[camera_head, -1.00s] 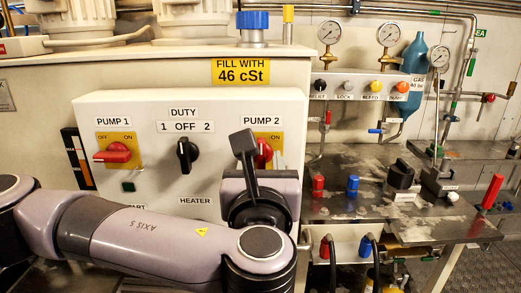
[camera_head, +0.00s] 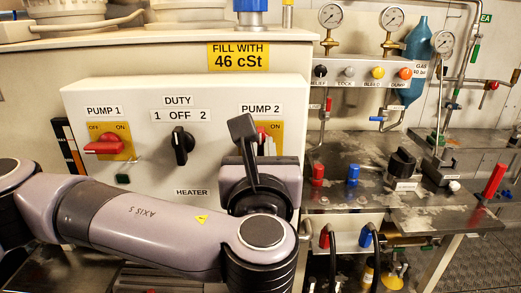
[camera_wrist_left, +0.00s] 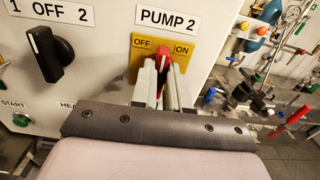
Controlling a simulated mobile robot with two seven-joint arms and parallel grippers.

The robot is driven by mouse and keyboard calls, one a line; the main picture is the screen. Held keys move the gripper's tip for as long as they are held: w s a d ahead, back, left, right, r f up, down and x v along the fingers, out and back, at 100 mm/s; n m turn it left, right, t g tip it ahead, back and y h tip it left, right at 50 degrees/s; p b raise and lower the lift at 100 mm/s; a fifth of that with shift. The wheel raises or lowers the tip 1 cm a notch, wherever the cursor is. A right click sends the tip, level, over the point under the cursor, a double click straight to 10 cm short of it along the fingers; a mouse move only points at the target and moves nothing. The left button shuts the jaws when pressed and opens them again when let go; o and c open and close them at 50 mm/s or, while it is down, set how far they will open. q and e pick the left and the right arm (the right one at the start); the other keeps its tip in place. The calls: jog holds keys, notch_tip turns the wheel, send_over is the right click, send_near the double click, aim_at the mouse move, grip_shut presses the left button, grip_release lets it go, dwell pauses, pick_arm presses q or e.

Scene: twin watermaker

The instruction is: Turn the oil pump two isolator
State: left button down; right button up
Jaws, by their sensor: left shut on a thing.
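The pump 2 isolator has a red handle (camera_head: 262,136) on a yellow OFF/ON plate (camera_head: 275,130) under the PUMP 2 label. In the head view my left gripper's wrist and a dark paddle-shaped part cover much of it. In the left wrist view the red handle (camera_wrist_left: 163,59) stands roughly upright, below and between the OFF and ON words. My left gripper (camera_wrist_left: 162,78) has its two grey fingers on either side of the handle and is shut on it. The handle's lower part is hidden between the fingers. My right gripper is not in view.
On the same panel are the pump 1 isolator (camera_head: 104,147), its red handle lying sideways, and the black duty selector (camera_head: 180,143). A green start button (camera_wrist_left: 21,119) is lower left. To the right, a metal bench (camera_head: 340,205) carries red, blue and black fittings below gauges.

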pick_arm(q)
jog(key=shift+f, duration=0.1)
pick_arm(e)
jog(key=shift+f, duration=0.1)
pick_arm(q)
jog(key=n+b, duration=0.2)
jog(key=n, duration=0.1)
jog(key=shift+a+f+b, duration=0.1)
jog(key=shift+f+b, duration=0.05)
jog(key=shift+b, duration=0.2)
jog(key=shift+a+f+n+b, duration=0.1)
jog(key=shift+n+b, duration=0.85)
jog(key=shift+n, duration=1.55)
jog(key=shift+a+f+n+b, duration=0.15)
jog(key=shift+n+b, duration=0.85)
jog(key=shift+n, duration=1.5)
jog(key=shift+a+r+n+b, duration=0.1)
jog(key=shift+n+b, duration=0.85)
jog(key=shift+n, duration=1.55)
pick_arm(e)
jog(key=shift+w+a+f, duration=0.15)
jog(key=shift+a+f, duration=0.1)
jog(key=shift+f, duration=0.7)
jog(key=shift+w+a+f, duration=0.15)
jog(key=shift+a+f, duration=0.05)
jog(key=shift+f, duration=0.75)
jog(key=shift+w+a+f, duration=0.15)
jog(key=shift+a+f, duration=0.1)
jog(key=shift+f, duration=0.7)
